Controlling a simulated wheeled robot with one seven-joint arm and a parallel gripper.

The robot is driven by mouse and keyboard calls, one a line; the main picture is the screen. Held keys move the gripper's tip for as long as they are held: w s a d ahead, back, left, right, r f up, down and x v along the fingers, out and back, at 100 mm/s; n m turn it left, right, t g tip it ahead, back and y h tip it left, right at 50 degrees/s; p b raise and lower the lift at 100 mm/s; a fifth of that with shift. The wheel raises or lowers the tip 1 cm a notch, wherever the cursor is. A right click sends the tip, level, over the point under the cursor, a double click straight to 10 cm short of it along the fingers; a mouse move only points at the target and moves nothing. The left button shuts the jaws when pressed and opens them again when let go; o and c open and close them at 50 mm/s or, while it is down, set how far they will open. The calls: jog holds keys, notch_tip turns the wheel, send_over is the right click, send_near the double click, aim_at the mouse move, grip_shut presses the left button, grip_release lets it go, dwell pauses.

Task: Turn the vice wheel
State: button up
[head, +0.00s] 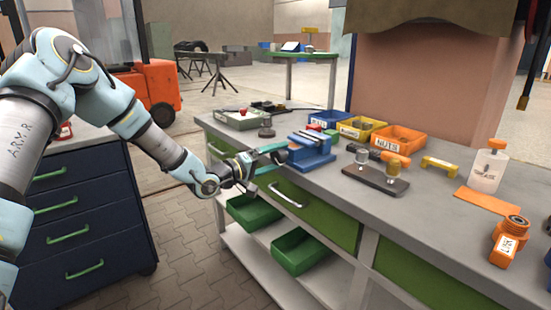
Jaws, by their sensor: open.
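The blue vice (312,152) sits on the grey workbench top near its front edge. Its dark wheel (281,157) faces left toward my arm and is small and partly hidden in the head view. My gripper (270,159) comes from the left, just over the bench's front edge. Its fingers are open and reach to the wheel. I cannot tell whether they touch it or are only close around it.
Yellow (362,127) and orange (398,138) bins stand behind the vice. A dark block with two cylindrical parts (376,180) lies to its right. A grey box (240,119) stands behind left. Green drawers (310,212) are below, and a dark blue cabinet (85,220) stands left.

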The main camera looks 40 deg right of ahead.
jog(key=a+b, duration=0.2)
jog(key=a, duration=0.8)
jog(key=shift+w+a, duration=0.3)
jog(key=shift+a, duration=0.1)
jog(key=w+a+f+t+y+p, duration=0.15)
jog(key=w+a+y, duration=0.25)
jog(key=a, duration=0.5)
jog(key=w+a+f+n+t+y, duration=0.1)
jog(key=w+a+f+t+y, duration=0.2)
jog(key=a, duration=0.5)
jog(key=w+a+t+y, duration=0.2)
jog(key=w+a+y, duration=0.25)
jog(key=a, duration=0.45)
jog(key=s+a+r+n+g+y, duration=0.1)
jog(key=s+a+r+g+y, duration=0.1)
jog(key=s+a, duration=0.5)
jog(key=s+a+r+n+g+y+p, duration=0.1)
jog(key=s+a+y, duration=0.3)
jog(key=a, duration=0.9)
jog(key=s+r+n+g, duration=0.1)
jog(key=s, duration=0.2)
jog(key=shift+s, duration=0.4)
jog(key=shift+a+r, duration=0.1)
